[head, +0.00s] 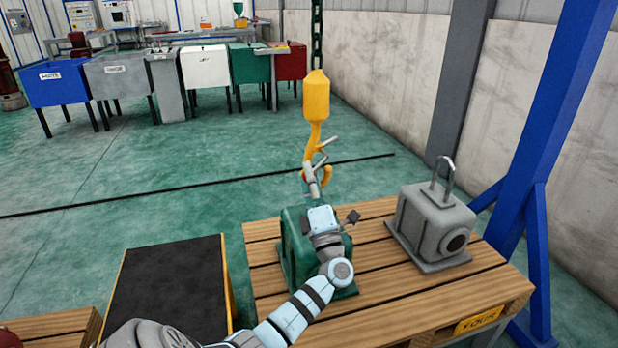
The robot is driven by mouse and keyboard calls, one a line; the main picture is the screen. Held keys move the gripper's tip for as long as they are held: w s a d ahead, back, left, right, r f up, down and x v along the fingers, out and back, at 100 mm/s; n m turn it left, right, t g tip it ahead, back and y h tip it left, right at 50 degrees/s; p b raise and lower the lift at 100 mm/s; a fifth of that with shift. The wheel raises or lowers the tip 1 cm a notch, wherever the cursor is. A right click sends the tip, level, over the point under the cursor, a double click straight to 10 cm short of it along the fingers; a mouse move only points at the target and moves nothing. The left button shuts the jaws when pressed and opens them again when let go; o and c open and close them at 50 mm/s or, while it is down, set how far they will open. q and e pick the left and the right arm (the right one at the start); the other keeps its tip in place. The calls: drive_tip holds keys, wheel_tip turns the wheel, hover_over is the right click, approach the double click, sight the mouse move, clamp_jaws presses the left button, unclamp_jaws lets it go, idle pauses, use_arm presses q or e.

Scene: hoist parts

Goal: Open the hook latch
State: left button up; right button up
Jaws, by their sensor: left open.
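A yellow hoist hook (316,95) hangs from a dark chain above the wooden pallet table. Its curved lower part (327,174) is partly hidden by my left gripper. A thin grey latch lever (328,143) sticks out to the right at the hook's throat; I cannot tell from here whether the latch is shut. My left gripper (311,174) is open, its fingers raised at the left of the hook's lower curve. Whether the fingers touch the hook or latch is unclear. My right gripper is not in view.
A green block (293,243) stands on the pallet table (385,300), behind my left arm. A grey housing (432,222) with an upright shackle stands at its right. A blue post (550,120) rises at the right. A black-topped platform (170,285) lies left. Coloured bins (56,84) stand far back.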

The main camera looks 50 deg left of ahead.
use_arm(q)
drive_tip(key=v, duration=1.1)
drive_tip(key=shift+d+f, duration=0.2)
drive_tip(key=shift+d, duration=0.05)
drive_tip(key=shift+s, duration=0.1)
